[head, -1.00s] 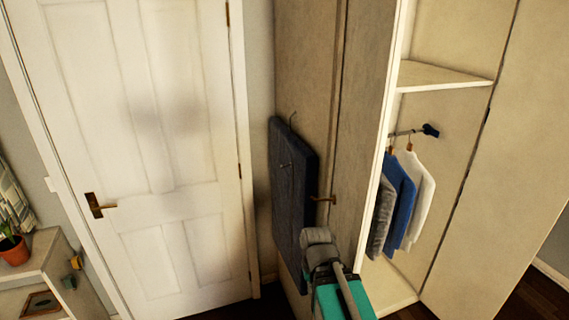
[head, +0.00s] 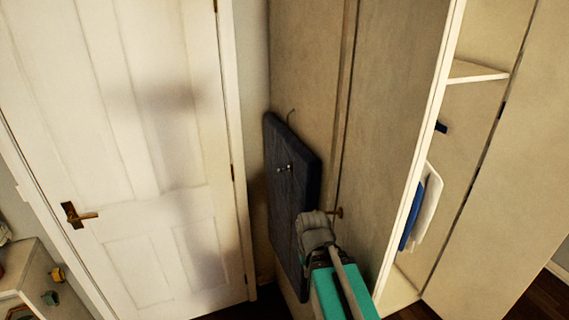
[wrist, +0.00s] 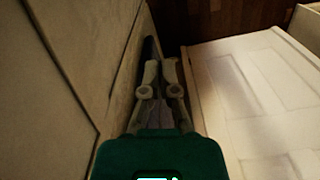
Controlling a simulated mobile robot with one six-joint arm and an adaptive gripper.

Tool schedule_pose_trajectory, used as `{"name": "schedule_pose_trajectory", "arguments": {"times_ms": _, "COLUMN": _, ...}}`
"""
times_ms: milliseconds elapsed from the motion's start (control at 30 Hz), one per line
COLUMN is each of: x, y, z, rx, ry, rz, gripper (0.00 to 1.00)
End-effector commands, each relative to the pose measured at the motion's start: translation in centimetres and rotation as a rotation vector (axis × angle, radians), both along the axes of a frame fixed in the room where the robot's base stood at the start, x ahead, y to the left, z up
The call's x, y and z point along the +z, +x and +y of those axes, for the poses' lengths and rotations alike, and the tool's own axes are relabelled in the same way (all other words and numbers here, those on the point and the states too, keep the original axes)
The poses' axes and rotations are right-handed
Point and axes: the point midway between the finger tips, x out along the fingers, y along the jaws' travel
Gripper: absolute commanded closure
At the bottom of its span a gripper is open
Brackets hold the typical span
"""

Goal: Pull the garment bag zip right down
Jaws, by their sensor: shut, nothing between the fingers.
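The garment bag (head: 290,215) is dark navy and hangs flat from a hook on the wardrobe's outer side. A small pale metal piece, apparently the zip pull (head: 284,168), sits in its upper half. The zip line itself is too dark to make out. My gripper (wrist: 160,68) is shut and empty. In the head view my grey gripper body stands in front of the bag's lower right part, below the metal piece, and covers some of it. In the wrist view a dark strip by the fingers may be the bag; I cannot tell whether they touch it.
The wardrobe (head: 395,130) rises right of the bag, with a small brass knob (head: 338,212) close by my gripper. A white panelled door (head: 160,150) stands to the left. A low shelf unit (head: 30,275) is at lower left.

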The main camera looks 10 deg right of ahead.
Motion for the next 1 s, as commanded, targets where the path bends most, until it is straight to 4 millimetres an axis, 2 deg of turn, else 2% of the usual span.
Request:
{"name": "schedule_pose_trajectory", "arguments": {"times_ms": 667, "x": 0.4, "y": 0.5, "z": 0.0, "rx": -0.024, "ry": -0.012, "rz": -0.006, "gripper": 1.00}}
{"name": "schedule_pose_trajectory", "arguments": {"times_ms": 867, "x": 1.7, "y": 2.4, "z": 0.2, "rx": -0.133, "ry": -0.069, "rz": -0.035, "gripper": 1.00}}
{"name": "schedule_pose_trajectory", "arguments": {"times_ms": 1000, "x": 3.3, "y": 4.7, "z": 0.1, "rx": -0.274, "ry": -0.131, "rz": -0.083, "gripper": 1.00}}
